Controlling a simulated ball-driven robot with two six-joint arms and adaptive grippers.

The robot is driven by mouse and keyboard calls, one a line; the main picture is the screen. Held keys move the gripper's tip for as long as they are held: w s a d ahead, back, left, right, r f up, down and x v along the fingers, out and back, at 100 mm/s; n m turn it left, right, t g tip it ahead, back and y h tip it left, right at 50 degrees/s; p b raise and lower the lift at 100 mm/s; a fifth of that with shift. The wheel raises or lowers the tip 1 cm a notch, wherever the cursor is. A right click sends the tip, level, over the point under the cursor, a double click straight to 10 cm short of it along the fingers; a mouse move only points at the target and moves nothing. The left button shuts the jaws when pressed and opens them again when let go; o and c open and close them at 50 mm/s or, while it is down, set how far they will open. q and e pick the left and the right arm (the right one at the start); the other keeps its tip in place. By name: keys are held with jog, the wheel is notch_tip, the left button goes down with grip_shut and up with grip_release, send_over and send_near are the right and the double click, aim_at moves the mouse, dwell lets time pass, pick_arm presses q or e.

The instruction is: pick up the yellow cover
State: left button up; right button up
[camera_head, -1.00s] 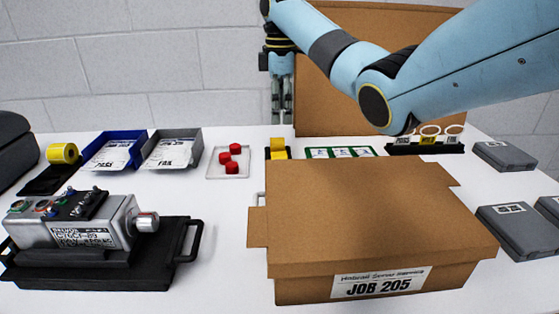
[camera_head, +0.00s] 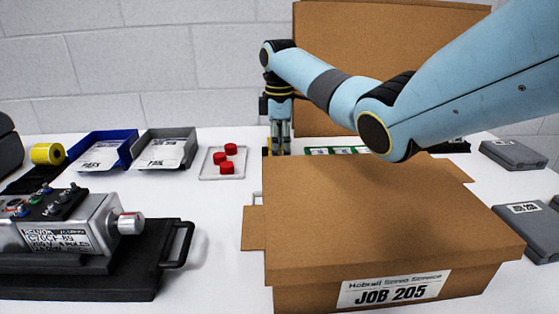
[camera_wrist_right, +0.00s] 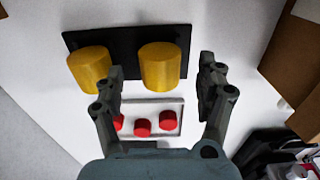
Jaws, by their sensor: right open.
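Two yellow covers, short cylinders, stand on a black holder (camera_wrist_right: 125,42) in the right wrist view: one in the middle (camera_wrist_right: 162,66) and one to its left (camera_wrist_right: 90,69). My right gripper (camera_wrist_right: 160,92) is open and empty, pointing down. The middle yellow cover shows between the lines of its fingers; I cannot tell how far below the fingertips it is. In the head view my right gripper (camera_head: 279,147) hangs at the holder behind the cardboard box and mostly hides the yellow covers. My left gripper is not in view.
A cardboard box (camera_head: 370,215) fills the front middle. A clear tray with red caps (camera_head: 228,149) lies left of the gripper. Blue (camera_head: 125,151) and grey (camera_head: 188,148) bins, a yellow roll (camera_head: 47,153) and a servo unit (camera_head: 65,235) are further left. Grey cases stand right.

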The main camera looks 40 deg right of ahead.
jog(key=shift+f, duration=1.4)
jog(key=c, duration=0.9)
jog(key=shift+o, duration=0.2)
jog(key=shift+r, duration=0.1)
